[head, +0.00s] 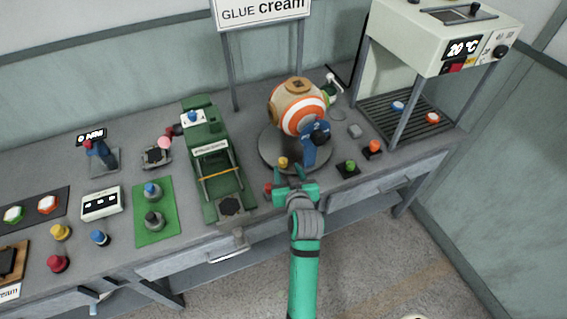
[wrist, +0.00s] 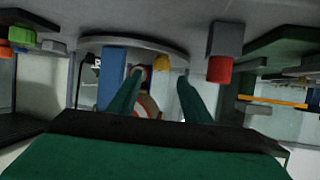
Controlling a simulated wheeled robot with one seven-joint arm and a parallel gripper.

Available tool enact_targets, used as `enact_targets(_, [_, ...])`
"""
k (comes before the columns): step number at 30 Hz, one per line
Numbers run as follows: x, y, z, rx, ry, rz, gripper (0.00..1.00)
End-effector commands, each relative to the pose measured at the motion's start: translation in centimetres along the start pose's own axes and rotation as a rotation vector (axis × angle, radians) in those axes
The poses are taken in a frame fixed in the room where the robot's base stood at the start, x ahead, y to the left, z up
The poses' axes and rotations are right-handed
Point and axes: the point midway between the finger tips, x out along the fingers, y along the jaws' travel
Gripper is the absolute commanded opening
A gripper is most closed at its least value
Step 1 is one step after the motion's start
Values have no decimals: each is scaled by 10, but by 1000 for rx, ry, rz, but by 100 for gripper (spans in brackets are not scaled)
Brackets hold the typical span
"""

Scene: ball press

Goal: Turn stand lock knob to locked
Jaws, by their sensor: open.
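The round grey stand (head: 267,152) carries a striped orange and white ball (head: 299,107) with a blue part (head: 312,148) on its front. A yellow knob (head: 283,162) sits at the stand's front edge. A red-ended grey block (head: 268,188) is on the table edge to its left; I cannot tell for certain which is the lock knob. My green gripper (head: 292,178) is open and empty just in front of the yellow knob. In the wrist view, the yellow knob (wrist: 161,62) shows between the fingertips, apparently untouched, and the red end (wrist: 218,70) lies outside them to the right.
A green press machine (head: 205,160) stands left of the stand. Green (head: 350,165) and orange (head: 374,146) buttons are to its right, near a white dispenser with a drip tray (head: 440,106). Floor is clear in front of the table.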

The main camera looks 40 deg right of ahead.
Motion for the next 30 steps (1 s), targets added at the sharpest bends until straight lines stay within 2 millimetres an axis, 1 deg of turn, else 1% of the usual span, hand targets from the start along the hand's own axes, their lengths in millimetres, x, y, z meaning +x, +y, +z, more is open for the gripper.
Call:
enact_targets(1, [10, -1, 0, 1, -1, -2, 45])
enact_targets(3, [22, -1, 0, 0, 0, -2, 45])
enact_targets(9, [45, -2, 0, -2, 0, -3, 45])
enact_targets(15, [54, -3, 0, -3, 0, -3, 45])
enact_targets(22, [54, -3, 0, -3, 0, -3, 45])
enact_targets(23, [54, -3, 0, -3, 0, -3, 40])
enact_targets(24, [54, -3, 0, -3, 0, -3, 30])
enact_targets(26, [54, -3, 0, -3, 0, -3, 16])
enact_targets(27, [54, -3, 0, -3, 0, -3, 6])
enact_targets(28, [54, -3, 0, -2, 0, -3, 3])
enact_targets(30, [54, -3, 0, -2, 0, -3, 3])
